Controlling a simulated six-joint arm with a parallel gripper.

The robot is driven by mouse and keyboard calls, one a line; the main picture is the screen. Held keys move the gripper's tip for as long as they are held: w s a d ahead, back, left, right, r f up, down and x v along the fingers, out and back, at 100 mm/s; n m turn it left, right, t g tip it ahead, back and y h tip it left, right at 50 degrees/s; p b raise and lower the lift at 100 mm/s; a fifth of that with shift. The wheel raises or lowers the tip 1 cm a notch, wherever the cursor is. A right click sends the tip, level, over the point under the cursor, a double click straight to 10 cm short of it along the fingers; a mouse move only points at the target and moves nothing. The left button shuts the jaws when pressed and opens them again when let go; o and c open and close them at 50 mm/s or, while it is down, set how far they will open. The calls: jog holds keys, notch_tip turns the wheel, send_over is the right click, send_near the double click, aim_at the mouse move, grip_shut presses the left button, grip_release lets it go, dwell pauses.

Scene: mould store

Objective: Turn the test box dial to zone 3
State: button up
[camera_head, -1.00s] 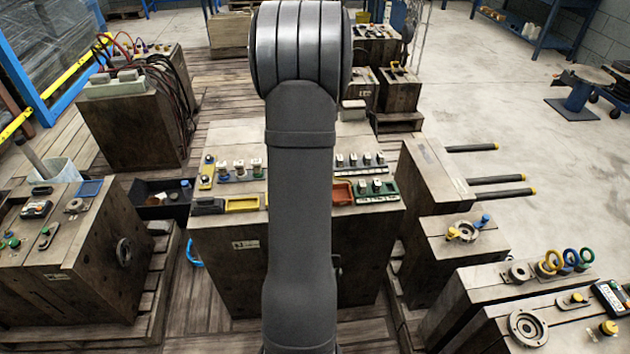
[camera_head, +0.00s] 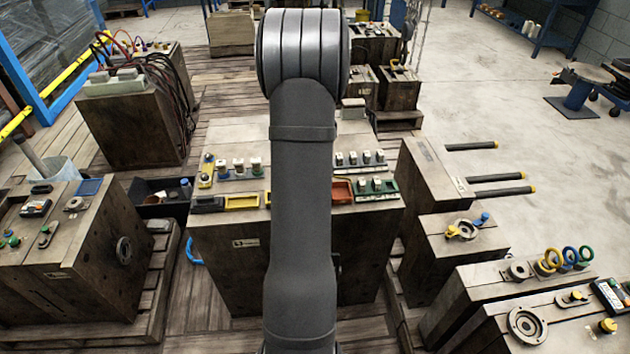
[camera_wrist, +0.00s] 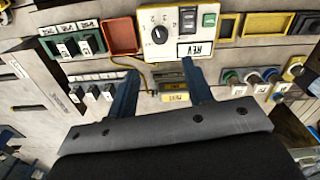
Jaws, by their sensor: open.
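The test box (camera_wrist: 172,52) is a pale panel at the top middle of the wrist view. Its dial (camera_wrist: 160,34) is a black round knob with small marks around it, too small to read surely. A dark rocker switch (camera_wrist: 187,19) and a green button (camera_wrist: 209,19) sit to the right of the dial on the same box. My gripper (camera_wrist: 160,68) is open and empty. Its two blue fingers stand apart, short of the dial in the picture and not touching it. In the head view my arm hides the test box and the gripper.
A red-orange tray (camera_wrist: 120,37) and a green switch block (camera_wrist: 72,42) lie left of the box. Several coloured push buttons (camera_wrist: 250,78) are on the right, below a yellow-edged tray (camera_wrist: 268,23). A dark module with a yellow label (camera_wrist: 174,88) lies between the fingers.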

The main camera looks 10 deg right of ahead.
notch_tip(320, 180, down, 11)
jog(key=shift+f, duration=0.2)
jog(key=c, duration=1)
jog(key=shift+m, duration=0.4)
jog(key=m, duration=0.3)
jog(key=shift+m, duration=2)
